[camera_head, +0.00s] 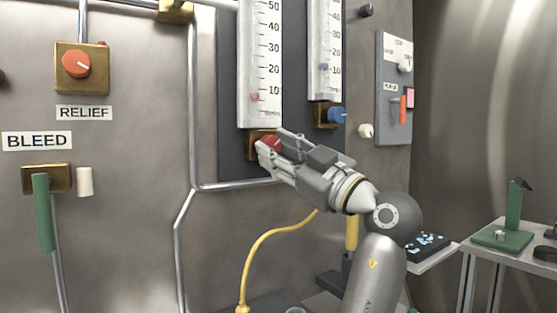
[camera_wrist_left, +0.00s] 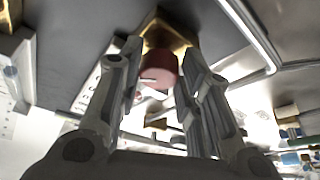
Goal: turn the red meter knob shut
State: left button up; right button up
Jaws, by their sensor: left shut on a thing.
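The red meter knob (camera_head: 270,141) sits on a brass block (camera_head: 256,134) under the taller white meter scale (camera_head: 259,60). My left gripper (camera_head: 268,146) is shut on the red knob, with its fingers hiding much of it in the head view. In the left wrist view, the red knob (camera_wrist_left: 158,70) lies between the two fingers of the left gripper (camera_wrist_left: 159,62), with the brass block behind it. A pale mark shows near the knob's edge. The pink float (camera_head: 254,97) stands a little below the 10 mark. My right gripper is not in view.
A blue knob (camera_head: 336,115) sits under the second scale, right of the gripper. A steel pipe (camera_head: 230,186) runs below. The relief knob (camera_head: 76,64) and green bleed lever (camera_head: 43,212) are at left. A grey switch panel (camera_head: 394,85) and side table (camera_head: 520,255) are at right.

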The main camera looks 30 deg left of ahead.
pick_arm(q)
jog(key=shift+w+r+n+g, duration=0.1)
jog(key=shift+n+g, duration=0.5)
jog(key=shift+n, duration=0.6)
jog(key=shift+r+n+g, duration=0.1)
jog(key=shift+n+g, duration=0.3)
jog(key=shift+n, duration=0.3)
jog(key=shift+w+n+h, duration=0.1)
jog(key=shift+n+h, duration=0.2)
jog(key=shift+n, duration=0.2)
jog(key=shift+r+n+g, duration=0.1)
jog(key=shift+n+g, duration=0.3)
jog(key=shift+n, duration=0.1)
jog(key=n+g+h+p, duration=0.1)
jog(key=n, duration=0.2)
jog(key=shift+w+d+r+n, duration=0.1)
jog(key=shift+n, duration=0.3)
jog(key=shift+n+h+p, duration=0.3)
jog(key=shift+n+p, duration=0.1)
jog(key=shift+n, duration=0.2)
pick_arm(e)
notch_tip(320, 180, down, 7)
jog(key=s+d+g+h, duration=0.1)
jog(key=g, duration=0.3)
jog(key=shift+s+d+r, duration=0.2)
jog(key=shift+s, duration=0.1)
